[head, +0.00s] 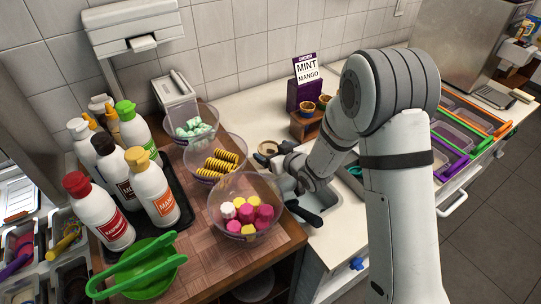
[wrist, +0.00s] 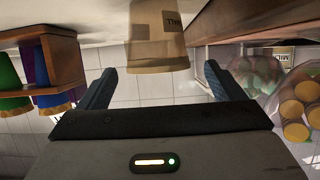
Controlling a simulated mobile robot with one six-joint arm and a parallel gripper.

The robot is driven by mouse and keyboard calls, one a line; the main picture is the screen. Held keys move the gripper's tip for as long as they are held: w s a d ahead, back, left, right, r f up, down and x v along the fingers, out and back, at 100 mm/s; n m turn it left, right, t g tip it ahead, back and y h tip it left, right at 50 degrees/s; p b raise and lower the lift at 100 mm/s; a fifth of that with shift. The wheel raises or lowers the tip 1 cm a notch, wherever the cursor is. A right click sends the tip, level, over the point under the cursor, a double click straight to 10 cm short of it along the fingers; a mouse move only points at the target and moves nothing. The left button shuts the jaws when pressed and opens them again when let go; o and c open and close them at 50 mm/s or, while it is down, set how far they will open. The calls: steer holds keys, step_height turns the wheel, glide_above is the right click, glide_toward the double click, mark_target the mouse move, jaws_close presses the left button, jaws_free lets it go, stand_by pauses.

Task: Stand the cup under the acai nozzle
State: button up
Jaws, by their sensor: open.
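A paper cup (wrist: 157,38) with a brown printed label stands at the top middle of the wrist view, which looks upside down. In the head view the cup (head: 267,148) shows on the counter just beyond my gripper, partly hidden by it. My gripper (wrist: 160,70) is open, one finger to each side of the cup's line, with the cup ahead of the fingers or just at their tips; I cannot tell exactly. Nothing is held. In the head view my gripper (head: 284,158) is low over the counter. I cannot make out an acai nozzle.
A wooden stand (head: 305,127) with small cups and a purple sign (head: 307,70) sit behind. Clear bowls of toppings (head: 246,212) and sauce bottles (head: 152,190) crowd the wooden board at left. The white counter (head: 262,110) is bare behind the cup.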

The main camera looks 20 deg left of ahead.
mark_target(264, 145)
steer(key=shift+p+x, duration=0.9)
steer(key=shift+x, duration=1.8)
steer(key=shift+d+f, duration=0.1)
steer(key=c, duration=1.1)
